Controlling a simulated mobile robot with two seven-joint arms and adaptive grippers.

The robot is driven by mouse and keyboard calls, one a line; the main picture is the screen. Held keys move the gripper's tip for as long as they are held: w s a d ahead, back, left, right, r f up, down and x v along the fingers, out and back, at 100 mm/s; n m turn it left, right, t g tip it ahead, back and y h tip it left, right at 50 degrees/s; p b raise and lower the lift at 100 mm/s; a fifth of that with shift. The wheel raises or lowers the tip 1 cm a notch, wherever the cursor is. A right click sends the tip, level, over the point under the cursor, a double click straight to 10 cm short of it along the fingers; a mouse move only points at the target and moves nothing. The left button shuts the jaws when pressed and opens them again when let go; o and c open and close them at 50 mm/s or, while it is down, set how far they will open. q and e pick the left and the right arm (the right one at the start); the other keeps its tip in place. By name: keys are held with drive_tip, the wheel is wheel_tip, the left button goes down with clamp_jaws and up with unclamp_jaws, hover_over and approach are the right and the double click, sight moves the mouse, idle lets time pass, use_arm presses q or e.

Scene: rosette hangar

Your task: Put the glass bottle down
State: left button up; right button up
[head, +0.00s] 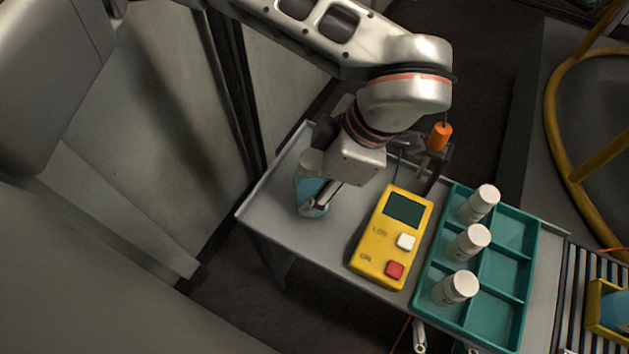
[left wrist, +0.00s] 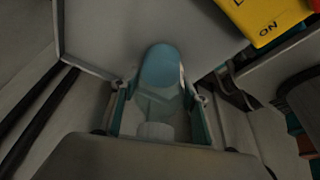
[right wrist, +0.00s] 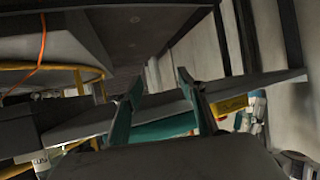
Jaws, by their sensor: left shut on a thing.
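The glass bottle is pale blue and see-through with a whitish cap (head: 311,162). In the head view its blue body (head: 309,187) is at the left part of the grey table (head: 280,215), left of the yellow device. My left gripper (head: 318,200) is shut on it. In the left wrist view the bottle (left wrist: 160,68) sits between the two fingers (left wrist: 158,100), cap toward the camera. I cannot tell whether its base touches the tabletop. My right gripper (right wrist: 160,90) is open and empty in the right wrist view, with the table edge beyond it.
A yellow device (head: 378,262) with a screen and buttons lies mid-table. Right of it is a teal divided tray (head: 507,290) with three white-capped bottles. An orange-handled tool (head: 440,136) stands at the table's back. A roller conveyor (head: 572,310) adjoins at right. The tabletop's left end is otherwise clear.

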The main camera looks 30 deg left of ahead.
drive_tip(key=shift+f, duration=0.1)
use_arm(q)
drive_tip(key=o, duration=1.1)
drive_tip(key=shift+f, duration=0.1)
drive_tip(key=shift+o, duration=1.4)
use_arm(e)
drive_tip(key=shift+s+d+f, duration=0.1)
drive_tip(key=shift+s+f, duration=0.15)
drive_tip(key=shift+s, duration=0.05)
drive_tip(key=shift+f, duration=0.1)
use_arm(q)
drive_tip(key=shift+w+d+r, duration=0.1)
drive_tip(key=shift+r, duration=0.35)
drive_tip(key=p+v, duration=0.3)
drive_tip(key=v, duration=0.8)
use_arm(e)
drive_tip(key=shift+n+g+h, duration=0.4)
drive_tip(key=shift+n+h, duration=0.1)
drive_tip(key=d, duration=0.1)
drive_tip(key=s+d+f, duration=0.1)
drive_tip(key=d+f, duration=0.1)
drive_tip(key=shift+s+f, duration=0.1)
drive_tip(key=shift+s, duration=0.2)
